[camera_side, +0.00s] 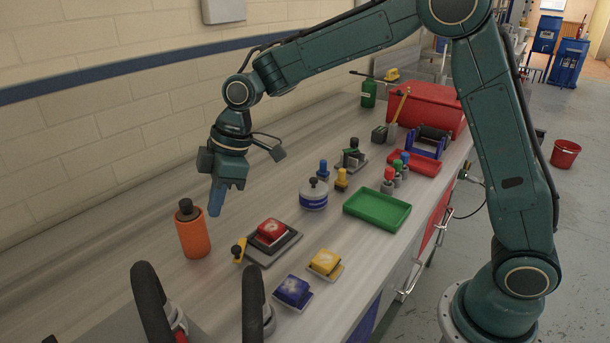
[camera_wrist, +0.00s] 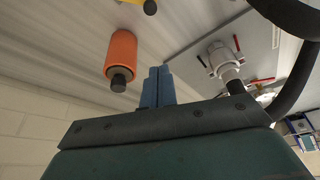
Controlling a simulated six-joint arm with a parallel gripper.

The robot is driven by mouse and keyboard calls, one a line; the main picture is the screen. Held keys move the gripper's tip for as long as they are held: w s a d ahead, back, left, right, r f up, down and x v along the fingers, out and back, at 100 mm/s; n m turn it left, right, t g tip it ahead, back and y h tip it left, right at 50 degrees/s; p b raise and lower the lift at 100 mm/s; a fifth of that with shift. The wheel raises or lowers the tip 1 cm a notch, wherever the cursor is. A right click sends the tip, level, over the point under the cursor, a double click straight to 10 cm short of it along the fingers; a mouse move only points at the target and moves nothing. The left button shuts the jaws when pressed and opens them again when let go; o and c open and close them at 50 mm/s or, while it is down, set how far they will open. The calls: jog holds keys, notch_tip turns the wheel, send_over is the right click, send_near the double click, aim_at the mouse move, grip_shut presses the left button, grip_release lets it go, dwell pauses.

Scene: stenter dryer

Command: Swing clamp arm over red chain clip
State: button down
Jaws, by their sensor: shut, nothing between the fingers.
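The red chain clip (camera_side: 270,229) sits on a dark square base (camera_side: 287,244) on the bench. A short yellow arm with a black knob (camera_side: 239,250), which looks like the clamp arm, stands at the base's left edge, beside the clip and not over it. In the wrist view, a dark knob (camera_wrist: 150,7) shows at the top edge and may be the same one. My gripper (camera_side: 215,212) hangs above the bench, left of and behind the clip, with its blue fingers together and empty. The fingers (camera_wrist: 157,75) also show closed in the wrist view.
An orange cylinder (camera_side: 193,236) stands close to the left of my gripper. Yellow (camera_side: 325,262) and blue (camera_side: 293,290) blocks lie in front right of the clip. A white-blue pot (camera_side: 313,195) and green tray (camera_side: 377,209) stand to the right. Dark curved parts (camera_side: 150,300) rise in front.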

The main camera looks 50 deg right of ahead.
jog(key=shift+f, duration=0.1)
jog(key=x, duration=1)
jog(key=shift+s+d, duration=0.25)
jog(key=shift+d, duration=0.2)
jog(key=shift+s+d, duration=0.2)
jog(key=shift+d, duration=0.3)
jog(key=shift+s+d+f, duration=0.2)
jog(key=shift+s+d, duration=0.25)
jog(key=shift+d, duration=0.4)
